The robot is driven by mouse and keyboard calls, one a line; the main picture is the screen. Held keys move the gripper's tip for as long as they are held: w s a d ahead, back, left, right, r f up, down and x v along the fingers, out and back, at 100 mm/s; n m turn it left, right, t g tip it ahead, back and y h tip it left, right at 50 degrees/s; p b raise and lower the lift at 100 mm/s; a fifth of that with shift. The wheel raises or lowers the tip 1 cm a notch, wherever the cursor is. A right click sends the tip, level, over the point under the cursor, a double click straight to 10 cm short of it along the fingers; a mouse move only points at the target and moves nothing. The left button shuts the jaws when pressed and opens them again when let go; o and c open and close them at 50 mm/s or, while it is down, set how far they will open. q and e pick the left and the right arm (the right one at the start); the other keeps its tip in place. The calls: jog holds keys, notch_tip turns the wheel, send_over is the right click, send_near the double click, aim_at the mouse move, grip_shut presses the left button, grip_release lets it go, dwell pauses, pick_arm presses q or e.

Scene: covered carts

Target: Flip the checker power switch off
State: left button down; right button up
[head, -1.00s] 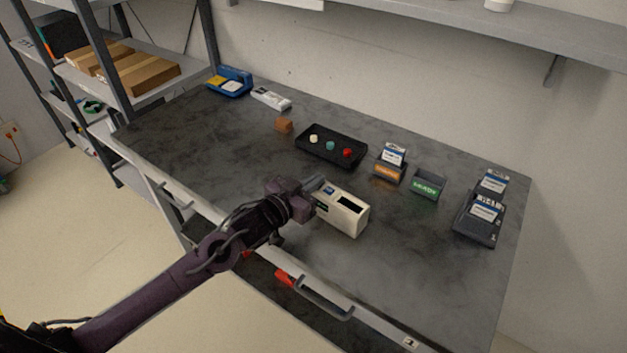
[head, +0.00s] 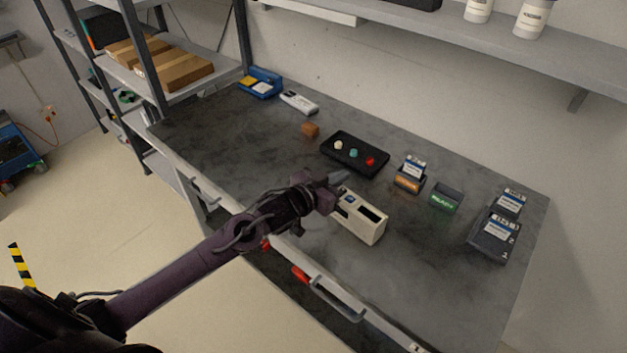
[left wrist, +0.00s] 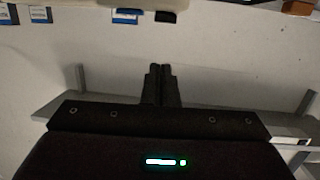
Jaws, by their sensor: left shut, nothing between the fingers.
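The checker is a cream box (head: 369,232) with a dark recess and a small blue label on top, on the grey workbench. My left gripper (head: 342,178) is shut and empty at the box's left end, its tips near the back left corner. I cannot tell whether it touches the box. The power switch cannot be made out; the gripper may hide part of that end. In the left wrist view the shut fingers (left wrist: 160,72) point up the picture, and a cream edge, probably the checker, shows at the top. My right gripper is not in view.
Behind the checker is a black tray (head: 340,161) with white, teal and red buttons. An orange-fronted card holder (head: 407,185), a green-fronted holder (head: 444,199) and dark card stands (head: 488,249) are to the right. A brown block (head: 310,130) lies farther back. The bench's front right is clear.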

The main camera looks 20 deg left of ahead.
pick_arm(q)
jog(key=r+b+v, duration=0.1)
jog(key=b+v, duration=0.1)
jog(key=v, duration=0.8)
jog(key=shift+w+r, duration=0.15)
jog(key=shift+r, duration=0.15)
jog(key=shift+d, duration=0.1)
